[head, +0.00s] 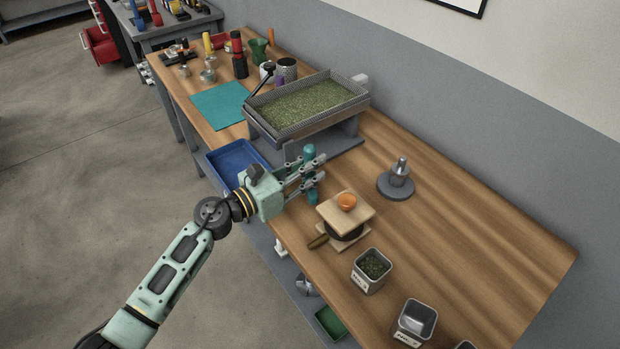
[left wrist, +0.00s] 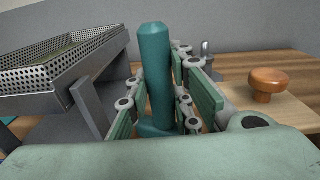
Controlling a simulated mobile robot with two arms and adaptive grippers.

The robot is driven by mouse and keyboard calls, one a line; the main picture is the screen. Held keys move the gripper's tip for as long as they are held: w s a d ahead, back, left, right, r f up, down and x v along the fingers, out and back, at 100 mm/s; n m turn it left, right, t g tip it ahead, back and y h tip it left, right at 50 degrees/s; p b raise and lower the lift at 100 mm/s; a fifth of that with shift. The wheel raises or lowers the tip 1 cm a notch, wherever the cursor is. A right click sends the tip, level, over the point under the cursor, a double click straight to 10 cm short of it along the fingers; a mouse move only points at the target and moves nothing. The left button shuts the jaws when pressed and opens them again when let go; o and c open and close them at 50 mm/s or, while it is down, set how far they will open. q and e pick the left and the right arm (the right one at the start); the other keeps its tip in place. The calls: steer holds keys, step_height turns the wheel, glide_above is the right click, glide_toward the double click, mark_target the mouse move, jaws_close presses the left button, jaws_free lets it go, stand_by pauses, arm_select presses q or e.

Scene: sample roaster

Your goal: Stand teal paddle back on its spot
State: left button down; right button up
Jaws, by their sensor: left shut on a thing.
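The teal paddle (head: 310,152) stands upright between the fingers of my left gripper (head: 306,177) in the head view. My left gripper is shut on it, above or at the wooden bench (head: 440,230) near its front edge. In the left wrist view, the teal handle (left wrist: 155,70) rises between the two green finger pads (left wrist: 165,110), and its lower end is partly hidden by the gripper. I cannot tell whether the paddle touches the bench. No marked spot for it shows clearly. My right gripper is not in view.
A mesh tray of green beans (head: 305,106) stands behind the gripper. A wooden block with an orange knob (head: 346,201) is close on the right. A grey stand (head: 396,184), a tin of beans (head: 372,268) and a blue tray (head: 232,160) are nearby. The bench's right part is clear.

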mark_target(308, 176)
arm_select(q)
step_height(308, 176, down, 3)
steer(key=shift+r, duration=0.2)
steer(key=shift+f, duration=0.15)
steer(key=shift+f+b, duration=0.2)
steer(key=shift+b, duration=0.2)
steer(key=c, duration=1.7)
jaws_free()
steer(key=shift+c, duration=0.2)
steer(key=shift+o, duration=0.9)
steer(key=shift+s+a+r, duration=0.1)
steer(key=shift+a+r, duration=0.05)
steer(key=b+v, duration=0.2)
steer(key=v, duration=0.8)
steer(key=shift+s+a, duration=0.5)
steer(key=shift+a, duration=0.15)
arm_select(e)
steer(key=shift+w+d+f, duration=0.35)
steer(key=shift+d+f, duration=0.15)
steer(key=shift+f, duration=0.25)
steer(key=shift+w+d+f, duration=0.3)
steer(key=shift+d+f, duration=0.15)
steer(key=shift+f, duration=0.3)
